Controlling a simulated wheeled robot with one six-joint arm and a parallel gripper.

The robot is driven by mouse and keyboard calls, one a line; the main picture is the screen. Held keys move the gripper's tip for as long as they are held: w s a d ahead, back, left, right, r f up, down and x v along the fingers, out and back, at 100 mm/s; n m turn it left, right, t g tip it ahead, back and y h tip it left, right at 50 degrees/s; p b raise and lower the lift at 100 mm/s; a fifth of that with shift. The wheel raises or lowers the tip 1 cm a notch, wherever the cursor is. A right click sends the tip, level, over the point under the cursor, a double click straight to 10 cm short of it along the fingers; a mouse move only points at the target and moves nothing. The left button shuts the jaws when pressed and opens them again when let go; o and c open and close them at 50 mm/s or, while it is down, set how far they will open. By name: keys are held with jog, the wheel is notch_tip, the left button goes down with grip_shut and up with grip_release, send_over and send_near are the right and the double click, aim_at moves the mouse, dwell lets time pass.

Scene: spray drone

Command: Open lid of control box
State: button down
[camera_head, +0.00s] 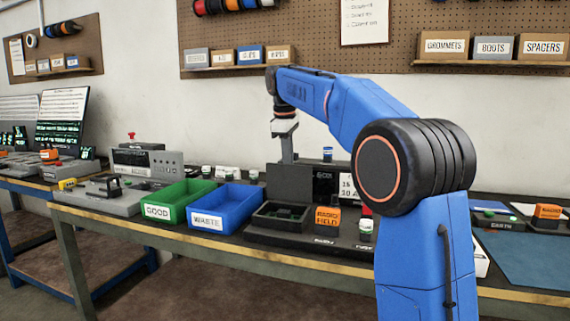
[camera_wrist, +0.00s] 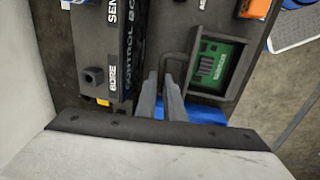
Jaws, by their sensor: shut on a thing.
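The dark control box (camera_head: 256,222) stands on the bench, with a green circuit board (camera_wrist: 214,66) showing in its open compartment. Its dark lid (camera_head: 290,185) stands about upright behind the compartment. In the wrist view the lid (camera_wrist: 130,52) is seen steeply, with "CONTROL BO…" lettering along it. My gripper (camera_head: 287,152) comes down from above at the lid. In the wrist view my gripper (camera_wrist: 160,82) has its fingers close together beside a dark bent handle bar (camera_wrist: 176,56) on the lid. It is shut on this handle; the exact contact is hard to see.
A blue WASTE bin (camera_head: 222,206) and a green GOOD bin (camera_head: 177,203) stand left of the control box. An orange RADIO FIELD block (camera_head: 327,219) stands close on its right. A grey instrument (camera_head: 147,162) is at the back left. Space above the bins is clear.

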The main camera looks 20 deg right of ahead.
jog(key=w+d, duration=0.1)
jog(key=w+d+f, duration=0.1)
jog(key=w, duration=0.1)
dwell(0.4)
jog(key=shift+d+f, duration=0.1)
jog(key=shift+d, duration=0.05)
jog(key=c, duration=1.8)
grip_release()
jog(key=shift+w+f, duration=0.1)
jog(key=shift+w, duration=0.05)
jog(key=shift+c, duration=0.2)
